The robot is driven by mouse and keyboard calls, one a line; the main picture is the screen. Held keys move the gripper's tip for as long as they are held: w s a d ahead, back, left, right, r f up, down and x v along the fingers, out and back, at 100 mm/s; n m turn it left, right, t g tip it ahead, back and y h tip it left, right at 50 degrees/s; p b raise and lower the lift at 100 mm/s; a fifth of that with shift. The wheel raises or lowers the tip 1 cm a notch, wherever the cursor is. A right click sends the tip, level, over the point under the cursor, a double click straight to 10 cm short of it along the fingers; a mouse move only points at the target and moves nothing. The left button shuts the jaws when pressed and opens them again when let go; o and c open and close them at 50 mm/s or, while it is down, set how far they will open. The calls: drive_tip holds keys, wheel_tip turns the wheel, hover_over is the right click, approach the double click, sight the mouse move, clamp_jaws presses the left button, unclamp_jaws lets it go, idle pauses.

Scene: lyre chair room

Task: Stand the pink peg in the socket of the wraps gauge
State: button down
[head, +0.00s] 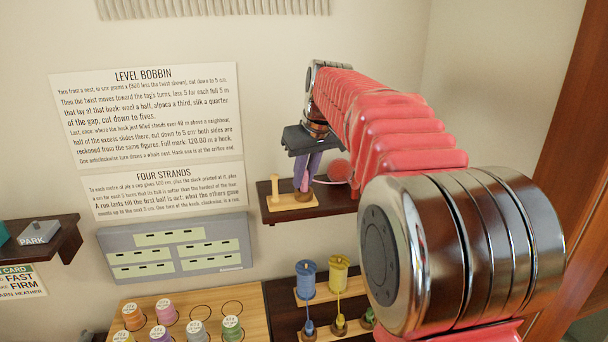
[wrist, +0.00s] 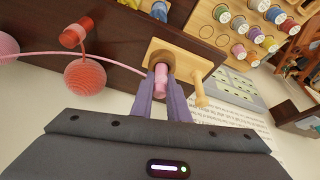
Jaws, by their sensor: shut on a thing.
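The pink peg (head: 305,182) is upright between the purple fingers of my gripper (head: 307,172), which is shut on it. In the wrist view the pink peg (wrist: 161,78) shows between the fingertips (wrist: 161,100). The wraps gauge (head: 282,205) is a pale wooden board on a dark shelf, with a brown round socket (head: 304,196) and a light wooden post (head: 275,187). The peg's lower end meets the socket (wrist: 160,57) in both views. How deep it sits in the socket is hidden.
A pink-red ball (wrist: 87,77) and a pink strand (wrist: 60,54) lie left of the gauge in the wrist view. The dark shelf (head: 335,204) bears the gauge. Blue and yellow spools (head: 306,278) stand below, and a wooden rack of bobbins (head: 180,305) is lower left.

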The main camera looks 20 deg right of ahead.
drive_tip(key=shift+f, duration=0.15)
drive_tip(key=c, duration=1.6)
unclamp_jaws()
drive_tip(key=shift+c, duration=0.2)
drive_tip(key=v, duration=1.4)
drive_tip(key=shift+w+a, duration=0.1)
